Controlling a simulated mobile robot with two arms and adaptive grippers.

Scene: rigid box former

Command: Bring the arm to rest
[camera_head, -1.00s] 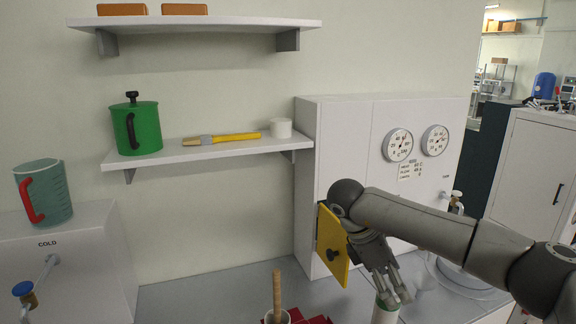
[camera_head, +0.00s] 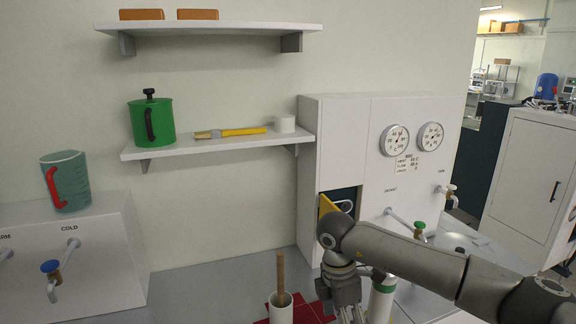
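My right arm comes in from the right, low in the head view. Its gripper (camera_head: 347,300) points down near the bottom edge, in front of the white cabinet and beside a white-and-green bottle (camera_head: 382,298). The fingers are partly cut off by the frame, and I cannot tell whether they are open or shut. The yellow door (camera_head: 328,207) of the cabinet stands open, partly hidden behind my wrist, with a dark opening (camera_head: 346,197) beside it. My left gripper is not in view.
A white cup with a wooden stick (camera_head: 281,308) stands on a red mat (camera_head: 316,313) left of my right gripper. The white cabinet (camera_head: 335,130) has two gauges and taps. The counter's left part is clear.

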